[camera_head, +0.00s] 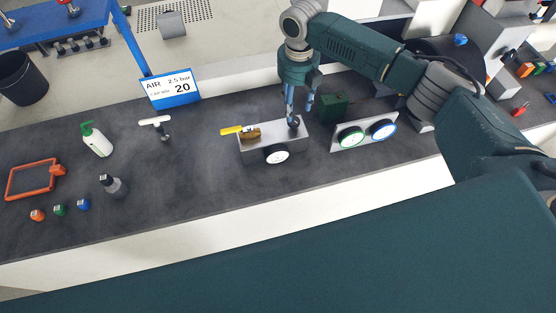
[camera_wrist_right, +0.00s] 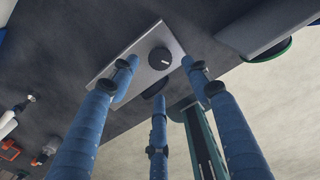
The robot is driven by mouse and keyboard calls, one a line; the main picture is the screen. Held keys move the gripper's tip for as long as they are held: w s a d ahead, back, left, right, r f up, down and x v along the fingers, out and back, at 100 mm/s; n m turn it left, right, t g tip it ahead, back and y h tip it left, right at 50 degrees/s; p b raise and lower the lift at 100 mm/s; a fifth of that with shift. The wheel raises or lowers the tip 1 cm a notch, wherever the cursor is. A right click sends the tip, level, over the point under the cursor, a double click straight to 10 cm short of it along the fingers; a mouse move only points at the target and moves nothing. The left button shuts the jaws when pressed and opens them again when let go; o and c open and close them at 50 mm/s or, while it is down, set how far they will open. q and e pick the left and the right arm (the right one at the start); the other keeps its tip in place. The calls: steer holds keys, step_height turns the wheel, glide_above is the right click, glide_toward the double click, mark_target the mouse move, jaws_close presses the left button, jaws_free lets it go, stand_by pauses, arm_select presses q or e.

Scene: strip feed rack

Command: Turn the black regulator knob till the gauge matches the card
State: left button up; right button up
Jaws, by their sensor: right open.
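The black regulator knob (camera_head: 294,122) sits at the right of a light metal block, and it also shows in the right wrist view (camera_wrist_right: 160,58). The white gauge (camera_head: 277,155) is on the block's front; its reading is too small to tell. The card (camera_head: 172,88) stands behind to the left and reads "AIR 2.5 bar" and a large "20"; its smaller text is unclear. My right gripper (camera_head: 291,108) points down above the knob. Its blue fingers (camera_wrist_right: 158,76) are open and spread, with the knob visible between them, apart from it. My left gripper is not in view.
A yellow-handled valve (camera_head: 232,130) is on the block's left. A plate with green-ringed (camera_head: 351,137) and blue-ringed (camera_head: 383,130) dials stands close on the right. A white bottle (camera_head: 97,140) and a T-handled tool (camera_head: 157,127) stand left. The counter's front middle is clear.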

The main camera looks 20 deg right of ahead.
step_height(320, 180, up, 6)
steer(key=p, duration=0.3)
steer(key=shift+p, duration=0.35)
stand_by(0.3)
